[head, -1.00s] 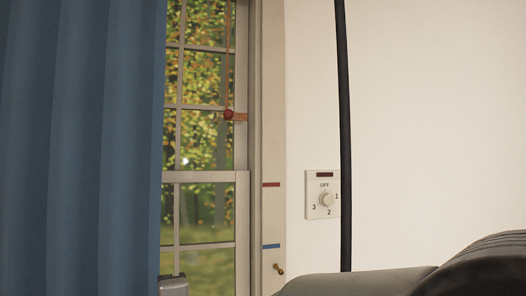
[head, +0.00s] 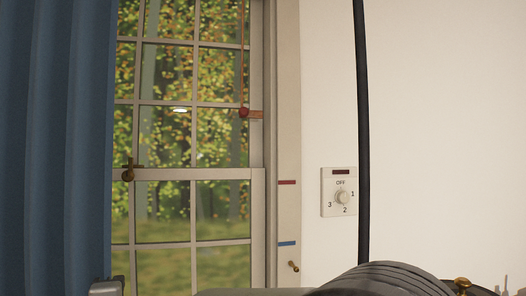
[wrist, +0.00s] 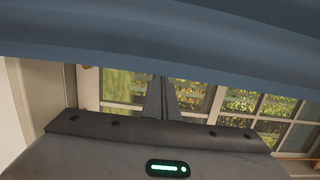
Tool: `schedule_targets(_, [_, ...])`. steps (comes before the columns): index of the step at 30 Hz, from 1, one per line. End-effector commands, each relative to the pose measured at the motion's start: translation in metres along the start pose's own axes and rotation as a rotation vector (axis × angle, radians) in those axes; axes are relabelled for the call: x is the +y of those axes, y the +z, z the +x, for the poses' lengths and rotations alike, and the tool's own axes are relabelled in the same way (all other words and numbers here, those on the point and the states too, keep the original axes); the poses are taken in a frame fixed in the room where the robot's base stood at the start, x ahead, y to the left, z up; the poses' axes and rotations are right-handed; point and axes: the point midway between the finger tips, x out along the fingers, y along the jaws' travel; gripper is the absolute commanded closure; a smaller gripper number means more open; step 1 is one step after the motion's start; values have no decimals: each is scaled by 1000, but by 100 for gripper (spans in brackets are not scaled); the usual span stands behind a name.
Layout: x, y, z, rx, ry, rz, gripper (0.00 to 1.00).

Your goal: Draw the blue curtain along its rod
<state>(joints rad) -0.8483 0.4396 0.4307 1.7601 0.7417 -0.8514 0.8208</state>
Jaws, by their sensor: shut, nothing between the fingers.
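The blue curtain (head: 50,150) hangs in folds at the left of the head view and covers the window's left part. Its rod is out of view. In the wrist view the curtain (wrist: 160,42) is a wide blue band across the top, in front of the fingertips. My gripper (wrist: 161,82) is shut with nothing between its fingers, which reach to the curtain; the tips are partly hidden by it, and I cannot tell whether they touch. In the head view a grey part of my gripper shows low at the curtain's right edge.
The paned window (head: 190,140) is bare right of the curtain, with a brass latch (head: 129,172) on its middle rail. A red-knobbed cord (head: 244,112) hangs at its right. A dial switch (head: 340,193) and a black vertical cable (head: 362,130) are on the right.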

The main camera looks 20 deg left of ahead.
Motion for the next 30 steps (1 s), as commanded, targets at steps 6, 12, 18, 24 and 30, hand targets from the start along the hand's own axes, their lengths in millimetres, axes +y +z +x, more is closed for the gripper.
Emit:
schedule_targets(6, [0, 22, 3, -2, 1, -1, 100])
schedule_targets(12, [0, 22, 3, -1, 0, -1, 100])
schedule_targets(18, [-1, 31, 4, -4, -1, 0, 100])
schedule_targets(24, [-1, 62, 9, -4, 0, 0, 100])
schedule_targets(30, [-1, 94, 14, -4, 1, 1, 100])
